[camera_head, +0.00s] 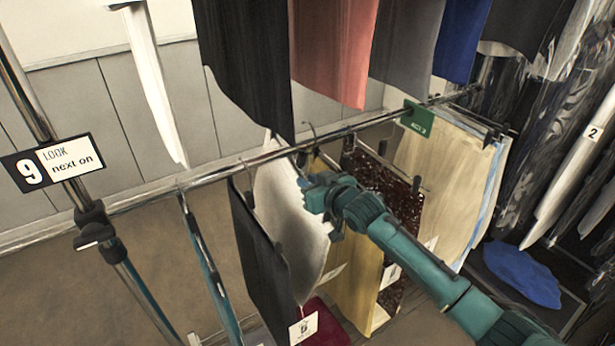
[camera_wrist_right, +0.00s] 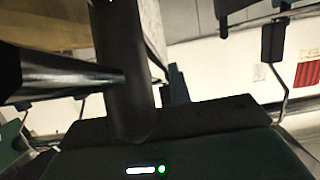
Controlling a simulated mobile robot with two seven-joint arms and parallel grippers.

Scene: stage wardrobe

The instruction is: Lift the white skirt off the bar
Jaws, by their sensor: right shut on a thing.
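The white skirt (camera_head: 287,215) hangs in the middle of the head view, its top close to the metal bar (camera_head: 225,171). My right gripper (camera_head: 312,190) is at the skirt's upper right edge, just below the bar, and is shut on it. The fingertips are partly hidden, so I cannot tell whether they grip cloth or hanger. I cannot tell whether the hanger's hook still rests on the bar. In the right wrist view, a dark finger (camera_wrist_right: 122,70) stands beside a strip of pale cloth (camera_wrist_right: 153,30). My left gripper is not in view.
A black garment (camera_head: 262,265) hangs close left of the skirt. A yellow garment (camera_head: 357,285) and a dark red sequinned one (camera_head: 390,190) hang close right. A green tag (camera_head: 417,118) sits on the bar. Dark, salmon and blue garments hang above.

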